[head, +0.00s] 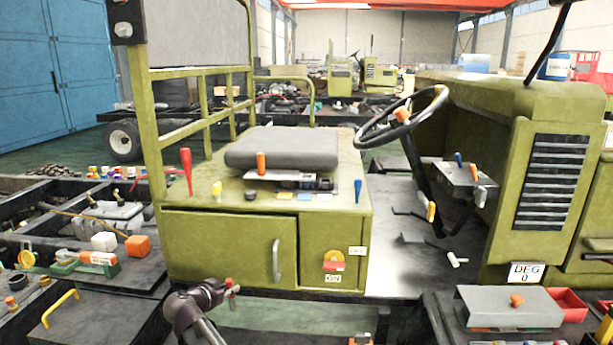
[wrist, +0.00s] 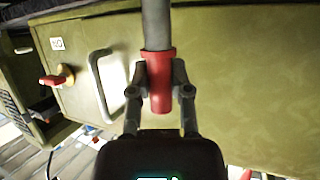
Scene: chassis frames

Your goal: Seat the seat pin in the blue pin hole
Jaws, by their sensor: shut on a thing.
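My gripper (head: 224,291) is in front of the green seat box (head: 225,238), low and near its lower front edge. In the wrist view my gripper (wrist: 159,92) is shut on the red sleeve of the seat pin (wrist: 158,70). The pin's grey shaft points up in that view, away from the palm. In the head view only a small red part of the pin (head: 229,284) shows. Small yellow and pale blue patches lie along the box top's front edge; the pale blue patch (head: 305,197) is in the middle. I cannot make out the hole itself.
A grey seat cushion (head: 282,148) rests on the box. The box door has a grey handle (head: 276,260). A steering wheel (head: 400,115) is to the right.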

